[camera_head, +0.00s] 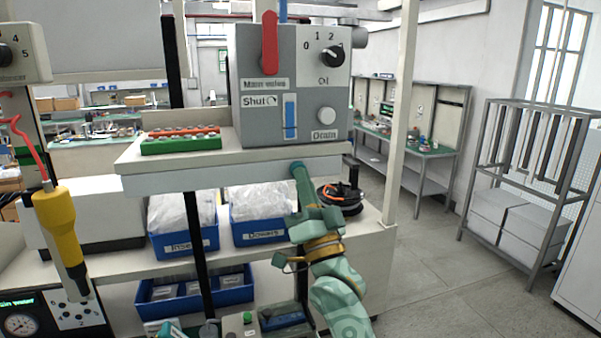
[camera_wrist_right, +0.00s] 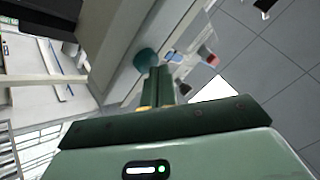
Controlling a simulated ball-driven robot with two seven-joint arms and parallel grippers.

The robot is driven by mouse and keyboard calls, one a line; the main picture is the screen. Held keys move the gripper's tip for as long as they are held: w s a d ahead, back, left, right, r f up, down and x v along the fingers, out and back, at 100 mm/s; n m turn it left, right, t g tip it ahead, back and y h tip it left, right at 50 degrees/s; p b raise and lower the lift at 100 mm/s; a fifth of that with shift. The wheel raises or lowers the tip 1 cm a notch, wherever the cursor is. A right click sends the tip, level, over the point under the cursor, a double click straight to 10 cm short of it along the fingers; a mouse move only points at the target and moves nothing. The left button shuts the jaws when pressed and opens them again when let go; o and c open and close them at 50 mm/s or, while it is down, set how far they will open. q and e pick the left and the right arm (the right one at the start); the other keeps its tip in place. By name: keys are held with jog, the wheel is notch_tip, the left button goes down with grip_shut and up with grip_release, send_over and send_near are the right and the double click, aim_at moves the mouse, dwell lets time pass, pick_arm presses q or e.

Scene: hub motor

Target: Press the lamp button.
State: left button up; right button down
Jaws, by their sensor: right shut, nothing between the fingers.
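My right gripper (camera_head: 297,172) is raised in front of the shelf, just below its front edge, with its fingers pointing up. In the right wrist view its fingers (camera_wrist_right: 157,88) are together with nothing between them. A round teal knob-like part (camera_wrist_right: 146,62) sits on a pale surface close beyond the fingertips; I cannot tell whether they touch, or whether it is the lamp button. No button labelled lamp can be read. The grey control box (camera_head: 290,148) on the shelf has a round white button (camera_head: 327,116) above the label Drain.
The shelf (camera_head: 155,182) also holds a green rack (camera_head: 180,144). Below are blue bins (camera_head: 185,243) and a black round reel (camera_head: 340,196). A small box with a green button (camera_head: 247,317) is low down. A yellow tool (camera_head: 60,230) hangs left.

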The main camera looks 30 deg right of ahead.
dwell(0.5)
jog(key=shift+w+d, duration=0.1)
jog(key=shift+w, duration=0.25)
jog(key=shift+s+p, duration=0.3)
jog(key=shift+p, duration=0.15)
jog(key=s+a+p, duration=0.1)
jog(key=s+p, duration=0.1)
jog(key=s, duration=0.3)
jog(key=shift+s+a, duration=0.3)
jog(key=shift+s, duration=0.1)
